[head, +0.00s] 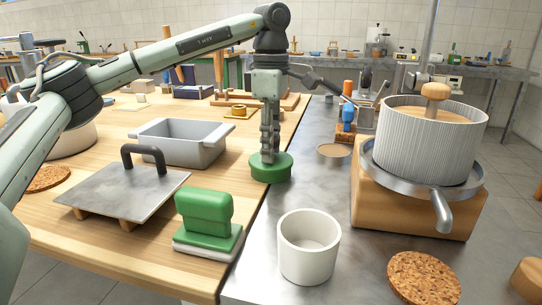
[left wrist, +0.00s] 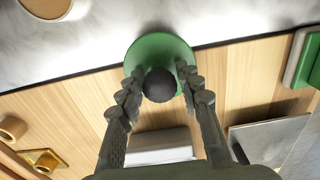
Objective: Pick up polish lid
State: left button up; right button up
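The polish lid is a round green disc (head: 271,168) with a dark round knob, which shows in the left wrist view (left wrist: 160,86). It lies over the seam between the wooden table and the grey counter; whether it rests there or hangs just above is unclear. My left gripper (head: 269,152) points straight down over the lid. In the left wrist view its fingertips (left wrist: 161,84) stand on both sides of the knob, very close to it. Whether they press on it I cannot tell. In the head view the fingers hide the knob. My right gripper is not in view.
A green-handled block (head: 206,215) and a metal plate with a handle (head: 120,190) stand on the wood at the front left. A grey tray (head: 183,149) stands behind. A white cup (head: 309,247), a cork disc (head: 424,277) and a ribbed drum (head: 425,140) are on the right.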

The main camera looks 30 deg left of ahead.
pick_arm(q)
grip_shut()
jog(key=shift+r, duration=0.15)
